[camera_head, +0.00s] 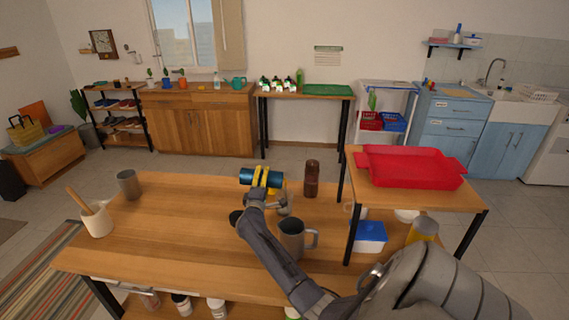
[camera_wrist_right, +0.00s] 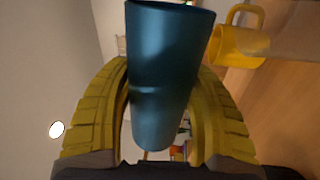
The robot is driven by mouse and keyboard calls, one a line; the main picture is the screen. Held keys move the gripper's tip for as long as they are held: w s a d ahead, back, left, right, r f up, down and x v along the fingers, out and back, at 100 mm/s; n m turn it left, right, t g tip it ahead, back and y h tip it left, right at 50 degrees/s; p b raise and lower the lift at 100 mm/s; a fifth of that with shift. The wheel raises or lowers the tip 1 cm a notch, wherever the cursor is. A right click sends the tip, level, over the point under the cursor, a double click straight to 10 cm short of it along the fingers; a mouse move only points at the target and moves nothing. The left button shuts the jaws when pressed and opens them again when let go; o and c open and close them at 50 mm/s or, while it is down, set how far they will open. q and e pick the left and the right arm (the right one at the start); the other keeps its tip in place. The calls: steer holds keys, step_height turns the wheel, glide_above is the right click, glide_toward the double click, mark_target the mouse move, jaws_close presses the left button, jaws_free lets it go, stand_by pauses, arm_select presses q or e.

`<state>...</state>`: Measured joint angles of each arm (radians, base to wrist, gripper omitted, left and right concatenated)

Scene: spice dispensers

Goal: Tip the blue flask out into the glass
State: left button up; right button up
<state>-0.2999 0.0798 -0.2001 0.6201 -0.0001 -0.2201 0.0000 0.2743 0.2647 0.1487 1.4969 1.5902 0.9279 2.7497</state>
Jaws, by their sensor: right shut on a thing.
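The blue flask (camera_head: 247,177) is held above the wooden table in the head view, lying nearly level with its long side across the picture. My right gripper (camera_head: 260,178) is shut around its middle, with one yellow finger on each side. In the right wrist view the flask (camera_wrist_right: 168,75) fills the middle between the curved yellow fingers of the gripper (camera_wrist_right: 160,110). A small pale, see-through shape (camera_head: 284,208) stands just below and right of the gripper; it may be the glass, partly hidden by my arm. No liquid is seen leaving the flask. My left gripper is out of view.
A yellow mug (camera_wrist_right: 237,45) stands close by the flask. A grey mug (camera_head: 292,240) is beside my right forearm, and a brown bottle (camera_head: 311,179) stands behind. A raised shelf with a red tray (camera_head: 410,168) blocks the right. The table's left middle is clear.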

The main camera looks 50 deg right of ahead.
mark_target(259, 185)
steer(key=shift+s+d+r+m, duration=0.1)
steer(key=shift+r+m, duration=0.15)
steer(key=shift+m, duration=0.25)
steer(key=f+n, duration=0.1)
steer(key=n, duration=0.1)
steer(key=w+a+f+n, duration=0.1)
steer(key=f+n, duration=0.1)
steer(key=n, duration=0.1)
steer(key=w+f+n+t+y, duration=0.1)
steer(key=n, duration=0.1)
steer(key=shift+a+f, duration=0.2)
steer(key=shift+s+d+f+n, duration=0.1)
steer(key=shift+s+n, duration=0.05)
steer(key=shift+n, duration=0.35)
